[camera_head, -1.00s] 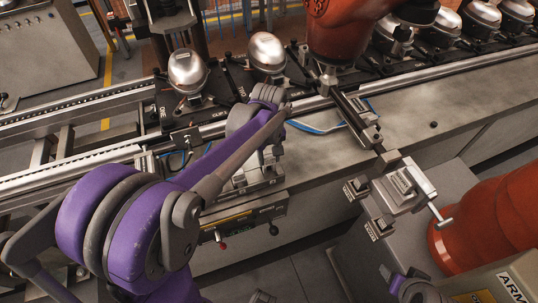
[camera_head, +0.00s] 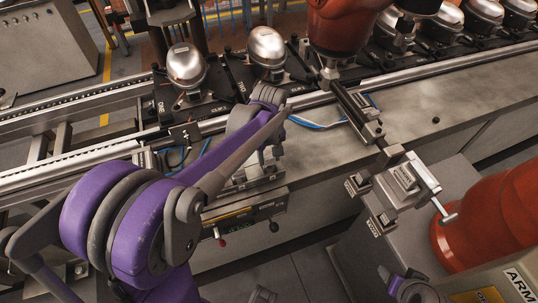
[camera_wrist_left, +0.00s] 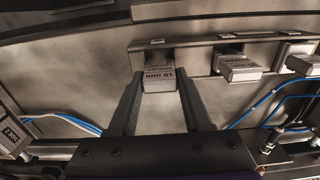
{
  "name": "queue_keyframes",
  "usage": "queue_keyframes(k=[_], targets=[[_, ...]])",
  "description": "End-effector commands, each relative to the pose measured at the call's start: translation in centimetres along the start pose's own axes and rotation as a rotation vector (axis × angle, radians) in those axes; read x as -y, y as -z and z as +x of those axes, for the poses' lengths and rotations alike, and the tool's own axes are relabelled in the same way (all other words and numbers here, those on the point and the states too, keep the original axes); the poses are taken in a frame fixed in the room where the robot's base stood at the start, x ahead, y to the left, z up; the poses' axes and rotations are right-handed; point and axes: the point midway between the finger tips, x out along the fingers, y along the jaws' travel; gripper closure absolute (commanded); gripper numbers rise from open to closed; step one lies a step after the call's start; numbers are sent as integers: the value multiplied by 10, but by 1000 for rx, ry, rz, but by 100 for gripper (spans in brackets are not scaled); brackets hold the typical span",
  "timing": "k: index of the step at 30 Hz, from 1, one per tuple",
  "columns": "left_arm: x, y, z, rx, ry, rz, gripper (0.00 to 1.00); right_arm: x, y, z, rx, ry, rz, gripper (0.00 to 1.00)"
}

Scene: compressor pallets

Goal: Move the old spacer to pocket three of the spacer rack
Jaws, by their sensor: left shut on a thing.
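My left gripper (camera_wrist_left: 157,88) is shut on a small pale grey block, the spacer (camera_wrist_left: 159,78), with dark upside-down lettering that I cannot read surely. The spacer is at the left opening of a grey rack bar (camera_wrist_left: 193,48) in the left wrist view. I cannot tell how far it sits inside. Two similar blocks sit at the openings to its right, the middle block (camera_wrist_left: 238,67) and the right block (camera_wrist_left: 303,64). In the head view my purple arm hides most of the gripper and the rack.
Blue hoses (camera_wrist_left: 268,103) run close to the rack on the right. Another labelled block (camera_wrist_left: 10,137) is at the left edge of the wrist view. Silver compressors (camera_head: 186,66) stand on the conveyor behind. The bench top (camera_head: 330,150) has clear room to the right.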

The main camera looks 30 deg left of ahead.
Motion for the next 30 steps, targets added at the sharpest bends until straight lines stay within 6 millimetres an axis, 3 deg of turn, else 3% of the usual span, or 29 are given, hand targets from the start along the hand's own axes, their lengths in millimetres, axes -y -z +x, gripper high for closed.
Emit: queue_keyframes(k=[10, 11, 16, 25, 30], targets=[[0, 0, 9, 0, 0, 0, 100, 0, -5, 6, 4, 0, 0, 31], [0, 0, 8, 0, 0, 0, 45, 0, -5, 5, 3, 0, 0, 31], [0, 0, 8, 0, 0, 0, 16, 0, -4, 5, 3, 0, 0, 31], [0, 0, 7, 0, 0, 0, 16, 0, -4, 5, 3, 0, 0, 31], [0, 0, -11, 0, 0, 0, 16, 0, -3, 3, 2, 0, 0, 31]])
